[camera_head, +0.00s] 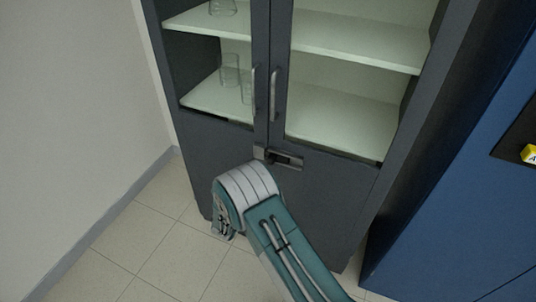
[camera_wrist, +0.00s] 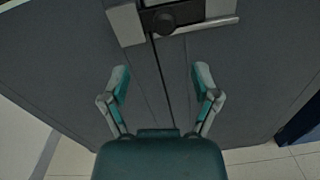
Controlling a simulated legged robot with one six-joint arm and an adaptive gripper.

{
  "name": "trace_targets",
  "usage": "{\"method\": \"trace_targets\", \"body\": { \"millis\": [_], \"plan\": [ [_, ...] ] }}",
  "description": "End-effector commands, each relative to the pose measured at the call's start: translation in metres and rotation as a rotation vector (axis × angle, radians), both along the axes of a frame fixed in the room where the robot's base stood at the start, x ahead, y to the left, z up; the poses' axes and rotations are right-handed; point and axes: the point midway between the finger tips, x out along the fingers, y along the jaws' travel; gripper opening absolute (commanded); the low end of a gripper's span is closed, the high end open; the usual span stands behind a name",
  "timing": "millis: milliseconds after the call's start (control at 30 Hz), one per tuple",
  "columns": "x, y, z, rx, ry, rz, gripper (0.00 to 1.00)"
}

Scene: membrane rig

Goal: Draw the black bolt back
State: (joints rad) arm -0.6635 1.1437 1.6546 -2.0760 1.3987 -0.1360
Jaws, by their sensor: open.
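The black bolt (camera_wrist: 164,22) shows in the wrist view as a dark round knob on a grey metal latch (camera_wrist: 126,22), at the top of the picture. The latch sits across the seam of two dark grey cabinet doors, and it also shows in the head view, with the bolt (camera_head: 283,159) as a small dark part in it. My gripper (camera_wrist: 160,75) is open and empty in the wrist view. Its two fingers stand either side of the door seam, below the bolt and apart from it. In the head view my arm hides most of the gripper.
The cabinet (camera_head: 330,195) has glass upper doors with two vertical handles (camera_head: 273,94) above the latch. Glass beakers (camera_head: 229,72) stand on its shelves. A blue cabinet (camera_head: 450,190) with a yellow part (camera_head: 530,153) stands at the right. Tiled floor (camera_head: 140,245) is clear at the left.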

Motion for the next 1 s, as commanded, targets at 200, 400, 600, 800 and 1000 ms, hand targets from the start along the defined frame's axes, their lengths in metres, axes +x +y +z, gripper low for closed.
{"method": "trace_targets", "body": {
  "millis": [200,400,600,800,1000],
  "plan": [
    [0.03,-0.012,-0.001,0.0,-0.001,-0.008,0.79],
    [0.064,-0.021,-0.002,-0.004,0.0,-0.007,0.79],
    [0.09,-0.032,-0.002,-0.004,0.0,-0.006,0.79],
    [0.099,-0.038,0.0,-0.002,0.001,-0.006,0.79],
    [0.099,-0.036,-0.001,-0.005,0.001,-0.005,0.79]
  ]
}}
